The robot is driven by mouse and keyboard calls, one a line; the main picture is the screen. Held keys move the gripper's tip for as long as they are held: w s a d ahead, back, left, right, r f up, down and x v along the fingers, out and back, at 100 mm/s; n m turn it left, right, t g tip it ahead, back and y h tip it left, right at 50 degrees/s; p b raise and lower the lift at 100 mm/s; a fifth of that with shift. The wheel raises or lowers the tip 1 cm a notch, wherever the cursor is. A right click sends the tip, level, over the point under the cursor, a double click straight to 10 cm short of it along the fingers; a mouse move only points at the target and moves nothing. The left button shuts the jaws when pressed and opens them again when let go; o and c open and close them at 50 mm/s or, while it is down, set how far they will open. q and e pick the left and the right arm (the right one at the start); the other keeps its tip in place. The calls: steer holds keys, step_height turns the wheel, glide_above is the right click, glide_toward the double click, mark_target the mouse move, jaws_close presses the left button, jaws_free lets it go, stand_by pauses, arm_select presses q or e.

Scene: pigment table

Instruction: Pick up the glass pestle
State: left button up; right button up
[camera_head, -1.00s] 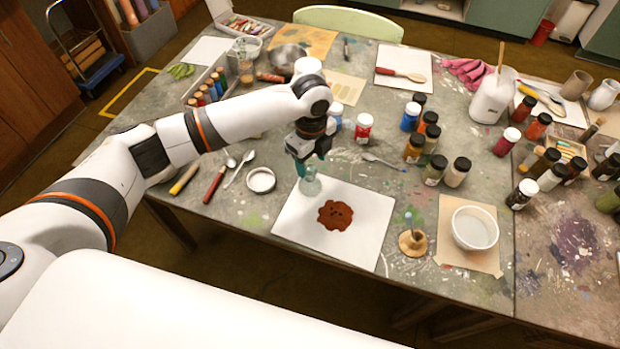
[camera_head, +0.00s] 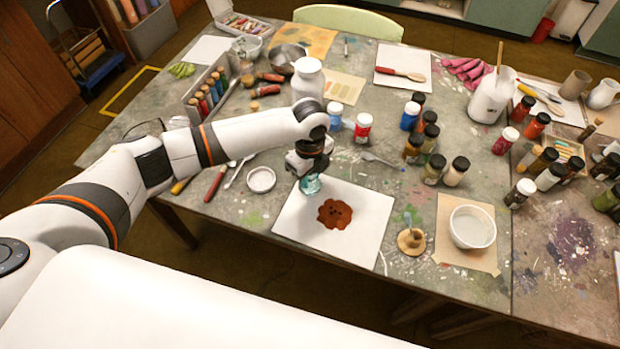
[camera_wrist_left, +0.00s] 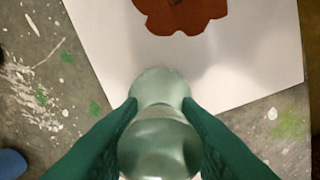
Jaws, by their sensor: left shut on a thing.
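The glass pestle (camera_head: 310,185) is clear, pale green-blue glass. It stands over the upper left part of a white slab (camera_head: 288,218), beside a patch of red-brown pigment (camera_head: 334,214). My left gripper (camera_head: 309,176) is around the pestle from above, and its upper part is hidden. In the left wrist view, the two green fingers (camera_wrist_left: 160,104) press on the glass pestle (camera_wrist_left: 158,143) from both sides. The pigment (camera_wrist_left: 182,12) lies just beyond it on the slab. I cannot tell whether the pestle's base touches the slab. My right gripper is out of view.
A white jar (camera_head: 308,82) stands behind my left wrist. A round lid (camera_head: 261,180) lies left of the slab. A small stand with a blue-tipped rod (camera_head: 411,240) and a white bowl (camera_head: 473,229) are to the right. Several pigment bottles stand behind at right.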

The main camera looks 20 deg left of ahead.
arm_select(q)
steer(key=shift+r+b, duration=0.4)
steer(key=shift+r, duration=4.65)
